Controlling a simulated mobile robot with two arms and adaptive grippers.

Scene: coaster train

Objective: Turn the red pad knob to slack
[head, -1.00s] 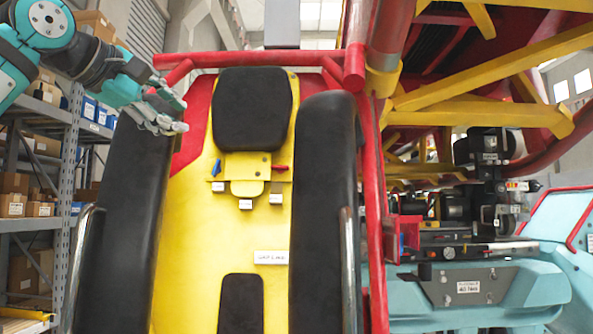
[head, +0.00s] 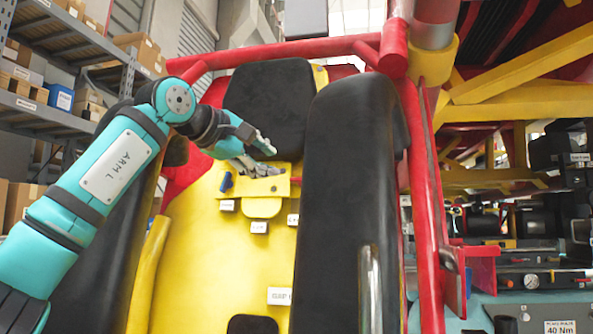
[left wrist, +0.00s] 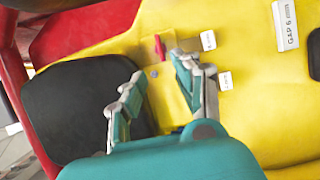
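The red pad knob (left wrist: 160,46) is a small red lever by the edge of the yellow bracket (left wrist: 168,98) in the left wrist view. It lies just beyond the gap between the fingertips of my left gripper (left wrist: 158,68). The fingers are apart, with nothing between them. In the head view my left gripper (head: 272,160) is over the top of the yellow bracket (head: 262,188), in front of the black headrest pad. A blue knob (head: 226,183) is at the bracket's left end. My right gripper is not in view.
Black side pads (head: 350,190) flank the yellow seat back (head: 215,260). A black headrest pad (head: 272,105) is above the bracket. Small white tags (head: 259,227) hang below it. Red frame tubes (head: 425,210) stand at the right, shelves (head: 60,50) at the left.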

